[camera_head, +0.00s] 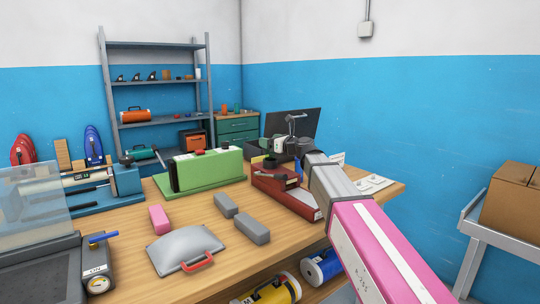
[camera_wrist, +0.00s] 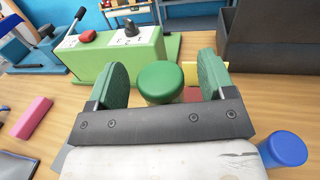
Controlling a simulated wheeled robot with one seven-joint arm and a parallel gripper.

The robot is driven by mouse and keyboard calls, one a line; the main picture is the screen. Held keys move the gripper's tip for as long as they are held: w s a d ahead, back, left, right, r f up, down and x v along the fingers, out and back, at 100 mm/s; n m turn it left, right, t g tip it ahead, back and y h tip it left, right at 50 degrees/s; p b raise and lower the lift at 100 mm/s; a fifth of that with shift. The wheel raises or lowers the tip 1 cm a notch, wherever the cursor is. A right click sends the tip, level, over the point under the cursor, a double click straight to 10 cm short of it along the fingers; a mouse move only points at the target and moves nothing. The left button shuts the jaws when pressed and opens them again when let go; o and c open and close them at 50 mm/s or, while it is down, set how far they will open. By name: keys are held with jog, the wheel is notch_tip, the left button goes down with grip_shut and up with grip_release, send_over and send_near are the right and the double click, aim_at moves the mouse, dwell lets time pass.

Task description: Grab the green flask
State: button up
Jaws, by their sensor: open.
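The green flask (camera_wrist: 160,82) shows in the wrist view as a round green top, between the two green-padded fingers of my gripper (camera_wrist: 162,70). The fingers are open, with a visible gap on each side of the flask. Its lower part is hidden behind the dark gripper bar. In the head view the flask (camera_head: 270,162) is a small dark green shape by the red tray, partly covered by my gripper (camera_head: 284,146).
A blue cylinder (camera_wrist: 285,150) stands at the right of my gripper. A green machine (camera_head: 207,168) stands to the left, and a dark bin (camera_wrist: 268,38) is behind. A pink block (camera_head: 159,219) and grey blocks (camera_head: 252,228) lie on the wooden table (camera_head: 300,236).

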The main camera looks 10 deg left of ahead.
jog(key=shift+x, duration=1)
jog(key=c, duration=1.3)
jog(key=shift+r, duration=0.1)
